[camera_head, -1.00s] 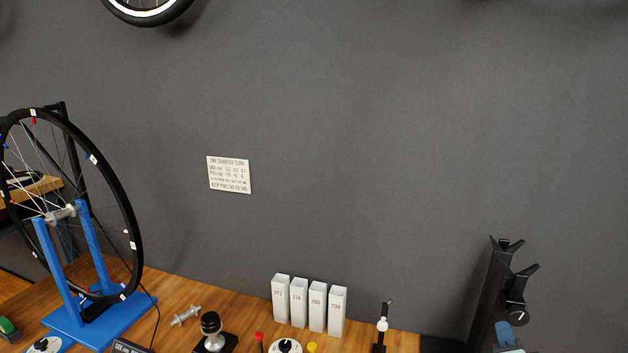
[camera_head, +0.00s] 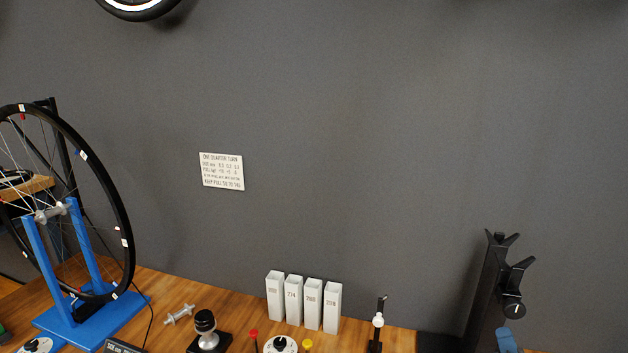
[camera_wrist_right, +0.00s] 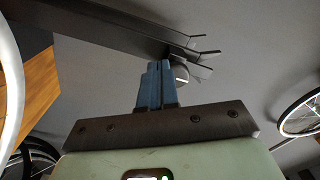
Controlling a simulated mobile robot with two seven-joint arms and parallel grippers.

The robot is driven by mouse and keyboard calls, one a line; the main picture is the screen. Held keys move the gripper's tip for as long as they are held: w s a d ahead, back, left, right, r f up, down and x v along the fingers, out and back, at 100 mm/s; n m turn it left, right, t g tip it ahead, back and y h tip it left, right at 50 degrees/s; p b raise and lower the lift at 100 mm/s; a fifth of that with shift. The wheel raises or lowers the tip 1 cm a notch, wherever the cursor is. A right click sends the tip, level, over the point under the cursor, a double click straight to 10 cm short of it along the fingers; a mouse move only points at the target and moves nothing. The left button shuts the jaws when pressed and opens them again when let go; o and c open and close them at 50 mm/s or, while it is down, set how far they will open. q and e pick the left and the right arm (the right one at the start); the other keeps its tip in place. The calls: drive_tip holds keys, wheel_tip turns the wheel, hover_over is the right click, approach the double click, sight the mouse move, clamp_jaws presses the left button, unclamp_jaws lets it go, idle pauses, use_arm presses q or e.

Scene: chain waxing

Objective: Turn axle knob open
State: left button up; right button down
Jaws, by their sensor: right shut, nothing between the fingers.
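A round black knob (camera_head: 514,310) with a short pale line on its face sits on the black stand (camera_head: 490,275) at the right of the head view. It shows in the wrist view as a round grey-rimmed knob (camera_wrist_right: 181,73) below the stand's forked prongs. The blue fingers of my right gripper (camera_head: 504,334) rise just below the knob in the head view. In the wrist view the right gripper's fingers (camera_wrist_right: 158,65) are together and empty, with their tips just left of the knob. I cannot tell whether they touch it. My left gripper is not in view.
On the left, a spoked wheel (camera_head: 125,225) stands in a blue truing stand (camera_head: 40,265). The wooden bench (camera_head: 160,285) carries several white numbered boxes (camera_head: 312,303) and a small black post (camera_head: 376,335). A sign (camera_head: 221,171) hangs on the grey wall.

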drive_tip(key=shift+v, duration=1.45)
drive_tip(key=shift+w+a+f, duration=0.1)
drive_tip(key=shift+a, duration=0.05)
